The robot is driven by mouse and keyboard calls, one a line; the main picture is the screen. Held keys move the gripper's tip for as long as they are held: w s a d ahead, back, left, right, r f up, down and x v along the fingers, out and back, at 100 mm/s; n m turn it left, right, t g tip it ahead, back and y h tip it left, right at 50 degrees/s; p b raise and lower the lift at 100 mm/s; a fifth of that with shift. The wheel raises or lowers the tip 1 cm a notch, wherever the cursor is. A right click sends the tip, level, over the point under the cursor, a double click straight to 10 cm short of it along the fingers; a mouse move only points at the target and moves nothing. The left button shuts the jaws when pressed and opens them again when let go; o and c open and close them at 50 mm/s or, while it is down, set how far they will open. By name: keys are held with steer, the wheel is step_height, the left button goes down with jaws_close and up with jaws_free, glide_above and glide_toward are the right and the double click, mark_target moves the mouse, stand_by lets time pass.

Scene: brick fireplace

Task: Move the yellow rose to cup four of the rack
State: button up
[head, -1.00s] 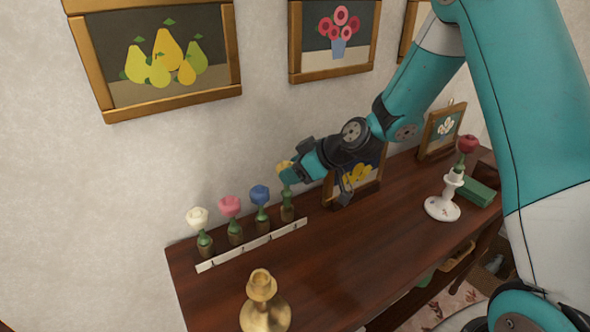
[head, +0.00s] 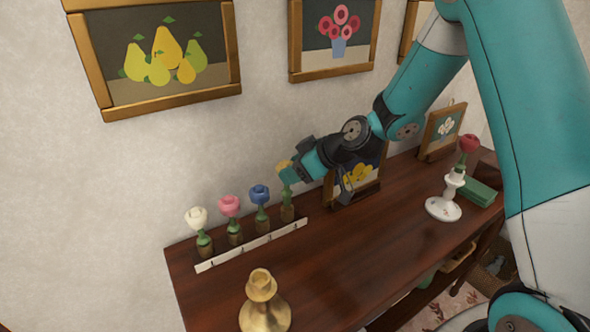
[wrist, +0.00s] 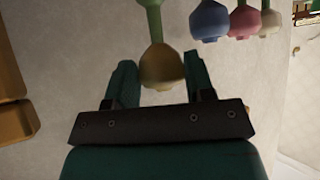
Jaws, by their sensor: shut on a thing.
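The yellow rose (head: 284,166) stands upright at the right end of the rack (head: 251,246), its green stem going down into the rightmost cup (head: 287,213). In the wrist view the yellow bloom (wrist: 162,67) is between the two teal fingers. My gripper (head: 288,174) is shut on the rose at its bloom, reaching in from the right. White (head: 197,217), pink (head: 230,205) and blue (head: 260,194) roses stand in the other cups to the left. The exact contact of the fingers is partly hidden in the head view.
A brass candlestick (head: 264,303) stands in front of the rack. A framed picture (head: 357,180) stands just right of the rack, behind my gripper. A red rose (head: 468,144) in a white holder (head: 443,208) and a green box (head: 479,193) are at the right. The middle of the tabletop is clear.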

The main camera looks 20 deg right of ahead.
steer(key=shift+f+b, duration=2.1)
steer(key=o, duration=0.9)
steer(key=b+v, duration=0.1)
steer(key=v, duration=1.6)
steer(key=shift+s+d+r, duration=0.1)
steer(key=shift+d+r, duration=0.05)
steer(key=shift+r, duration=0.1)
steer(key=s+a+r+g+p, duration=0.35)
steer(key=s+a, duration=0.35)
steer(key=a, duration=0.3)
steer(key=s+a+g+h, duration=0.1)
steer(key=s+a, duration=0.1)
steer(key=s, duration=0.2)
steer(key=s+a+r+m+g+h+p, duration=0.1)
steer(key=s, duration=0.4)
steer(key=s+a+r+m+g+h+p, duration=0.1)
steer(key=s+a+g, duration=0.1)
steer(key=s, duration=0.3)
steer(key=shift+a+r, duration=0.2)
steer(key=shift+a, duration=0.1)
